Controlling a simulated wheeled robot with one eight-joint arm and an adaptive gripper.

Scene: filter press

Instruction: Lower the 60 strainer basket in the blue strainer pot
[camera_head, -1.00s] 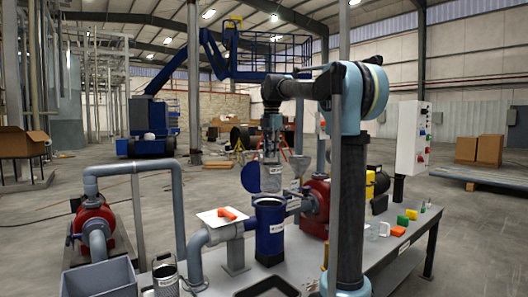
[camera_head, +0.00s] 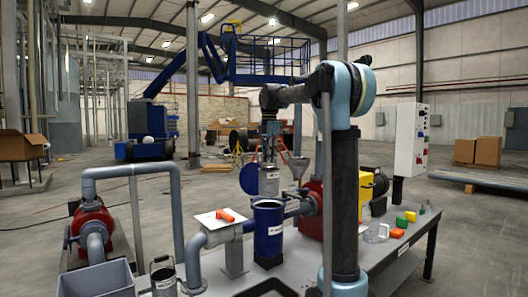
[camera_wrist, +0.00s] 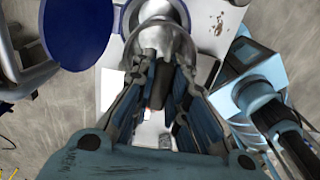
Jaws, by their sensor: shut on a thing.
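My gripper (camera_head: 269,153) points down and is shut on a grey metal strainer basket (camera_head: 268,180). The basket hangs upright just above the open mouth of the blue strainer pot (camera_head: 268,234), apart from its rim or nearly so. Its label is too small to read. The pot's round blue lid (camera_head: 249,180) stands open behind and left of the basket. In the wrist view, my fingers (camera_wrist: 160,75) reach toward the shiny metal basket (camera_wrist: 165,20), and the blue lid (camera_wrist: 78,28) is at upper left. The pot's inside is hidden in the head view.
A second metal basket (camera_head: 163,278) stands at the front left of the bench. Small coloured blocks (camera_head: 402,221) lie right.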

